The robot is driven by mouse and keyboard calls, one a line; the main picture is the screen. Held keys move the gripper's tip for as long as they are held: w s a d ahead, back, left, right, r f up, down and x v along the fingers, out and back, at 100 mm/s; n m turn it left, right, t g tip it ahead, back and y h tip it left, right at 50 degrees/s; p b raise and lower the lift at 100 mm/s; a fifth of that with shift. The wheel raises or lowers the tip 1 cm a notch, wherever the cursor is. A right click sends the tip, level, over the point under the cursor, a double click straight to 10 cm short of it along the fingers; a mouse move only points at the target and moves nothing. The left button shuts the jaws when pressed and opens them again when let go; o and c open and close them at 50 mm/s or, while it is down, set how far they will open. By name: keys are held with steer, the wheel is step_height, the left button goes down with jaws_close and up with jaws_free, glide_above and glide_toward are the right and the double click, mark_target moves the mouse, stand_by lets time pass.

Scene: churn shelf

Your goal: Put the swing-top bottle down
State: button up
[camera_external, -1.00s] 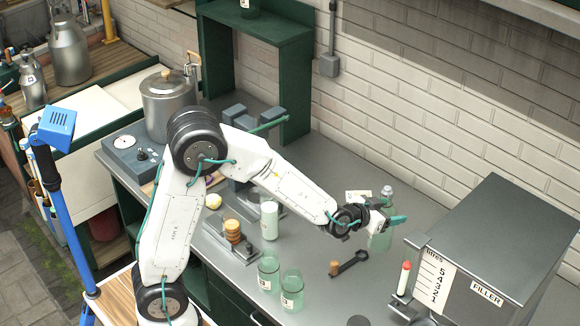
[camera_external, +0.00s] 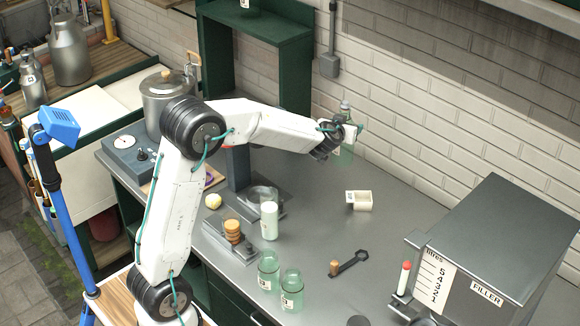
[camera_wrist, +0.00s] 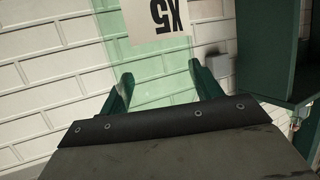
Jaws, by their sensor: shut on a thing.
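The swing-top bottle (camera_external: 347,149) is pale green glass with a white label. My gripper (camera_external: 352,130) is shut on it and holds it raised above the grey worktop (camera_external: 310,220), in front of the white brick wall. Its neck shows above the jaws. In the wrist view the bottle (camera_wrist: 158,68) stands between the two green fingers (camera_wrist: 160,88), and its label reads X5 upside down. The bottle's base is clear of the worktop in the outside view, though partly hard to make out against the wall.
A cream holder (camera_external: 359,200) lies on the worktop below. The filler box (camera_external: 490,245) is at right, the green shelf (camera_external: 296,70) at left.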

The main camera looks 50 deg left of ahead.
steer(key=w+a+r+n+g+y, duration=0.1)
steer(key=a+r, duration=0.1)
steer(key=a, duration=0.5)
steer(key=w+a+r+n+y, duration=0.1)
steer(key=a+r+y, duration=0.1)
steer(key=a, duration=0.5)
step_height(320, 180, down, 18)
steer(key=shift+s+r+n, duration=0.15)
steer(key=shift+r+n, duration=0.1)
steer(key=shift+n, duration=0.05)
steer(key=shift+f, duration=0.1)
steer(key=o, duration=1.2)
